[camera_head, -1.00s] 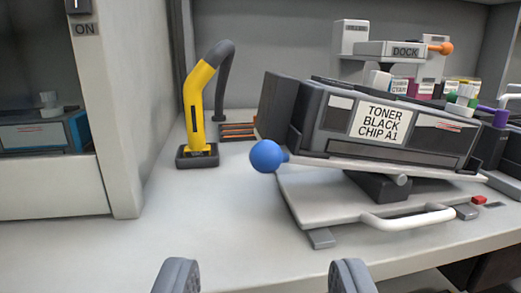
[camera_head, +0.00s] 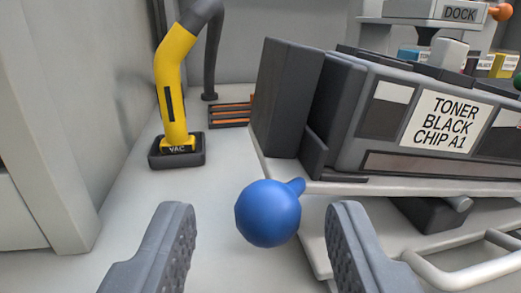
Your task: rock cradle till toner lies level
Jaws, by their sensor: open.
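The black toner cartridge (camera_head: 345,120), labelled "TONER BLACK CHIP A1", lies on a light grey cradle (camera_head: 400,187). The cradle's plate rests over a dark pivot block (camera_head: 430,212). A blue ball knob (camera_head: 268,213) sticks out from the cradle's left end. My gripper (camera_head: 262,235) is open, with one finger on each side of the knob in the picture. I cannot tell whether the fingertips reach as far as the knob; neither visibly touches it. The cartridge has small windows on its front; the toner level inside is hard to read.
A yellow vacuum tool (camera_head: 177,95) marked "VAC" stands in a dark base at the back left. An orange-striped rack (camera_head: 229,114) is behind it. A dock (camera_head: 440,12) with small boxes is at the back right. A white handle (camera_head: 465,268) juts out at lower right. Bench is clear left.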

